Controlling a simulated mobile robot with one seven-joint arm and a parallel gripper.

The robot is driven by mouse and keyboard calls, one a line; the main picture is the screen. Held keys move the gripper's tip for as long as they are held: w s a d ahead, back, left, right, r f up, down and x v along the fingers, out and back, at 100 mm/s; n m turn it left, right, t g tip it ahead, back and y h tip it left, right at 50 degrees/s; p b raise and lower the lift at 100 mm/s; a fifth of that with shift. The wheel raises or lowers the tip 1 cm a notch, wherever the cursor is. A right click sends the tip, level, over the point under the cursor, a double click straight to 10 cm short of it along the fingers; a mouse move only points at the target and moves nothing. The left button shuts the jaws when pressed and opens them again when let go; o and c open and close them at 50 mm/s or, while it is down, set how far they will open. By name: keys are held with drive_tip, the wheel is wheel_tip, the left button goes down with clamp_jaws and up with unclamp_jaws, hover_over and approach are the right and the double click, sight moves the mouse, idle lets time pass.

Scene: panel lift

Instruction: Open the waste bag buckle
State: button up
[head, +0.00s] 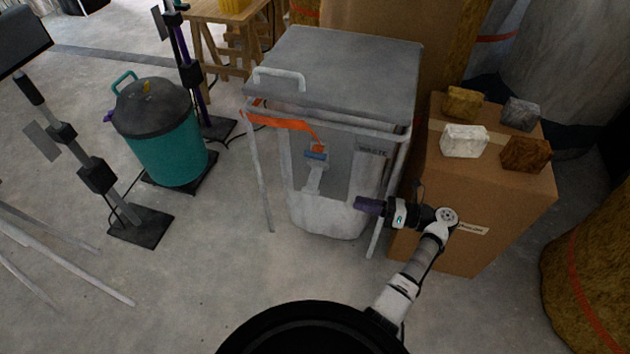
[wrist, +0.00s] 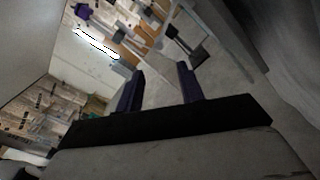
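The waste bag (head: 335,207) hangs in a grey frame with a flat grey lid (head: 345,70). An orange strap (head: 283,122) crosses its upper front and leads to a small blue and orange buckle (head: 317,153), with a pale strap hanging below. The buckle looks fastened, but it is too small to be sure. My gripper (head: 360,205) is at the right front of the bag, lower and to the right of the buckle, apart from it. In the wrist view its two dark fingers (wrist: 160,88) stand apart with nothing between them. I cannot make out the buckle there.
A cardboard box (head: 480,205) with several stone samples on top stands right of the bag, close to my arm. A teal bin (head: 163,135) and black-based stands (head: 140,226) are at the left. The floor (head: 220,265) in front of the bag is clear.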

sight(315, 191)
drive_tip(key=x, duration=1.3)
drive_tip(key=shift+a, duration=0.35)
